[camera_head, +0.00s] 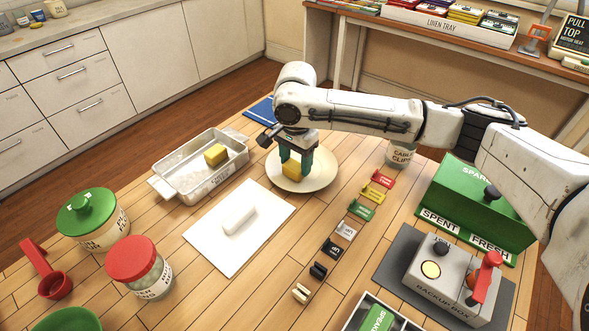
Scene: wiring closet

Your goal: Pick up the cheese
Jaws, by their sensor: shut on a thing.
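A yellow block of cheese (291,171) is at the round cream plate (318,180), between the green fingers of my gripper (294,165). My gripper points down and is shut on this block. The fingers cover parts of its sides, and I cannot tell whether its underside touches the plate. A second, similar yellow block (216,155) lies in the metal tray (178,181) to the left, apart from my gripper.
A white board (218,253) with a white handle lies in front of the plate. Lidded jars (92,221) stand at the left. Small coloured clips (361,210) form a row to the right. A green box (480,200) and a grey backup box (450,273) stand farther right.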

